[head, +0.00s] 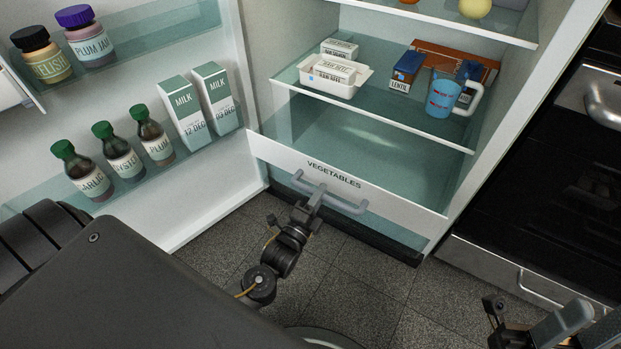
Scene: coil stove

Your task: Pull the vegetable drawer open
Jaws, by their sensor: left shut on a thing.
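The vegetable drawer (400,208) is at the bottom of the open fridge, with a white front lettered VEGETABLES. Its grey bar handle (345,205) runs across the front below the lettering. My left gripper (314,195) is shut on the handle near its middle-left part. The drawer front looks about level with the fridge's front edge; I cannot tell whether it is slightly out. My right gripper (555,328) is at the bottom right corner, apart from the drawer, partly cut off by the frame.
The open fridge door (205,195) stands at left, its racks holding bottles, jars and milk cartons. A shelf above the drawer holds a white tub (335,76), boxes and a blue mug (442,98). A black oven (545,170) stands at right. The floor (350,285) before the drawer is clear.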

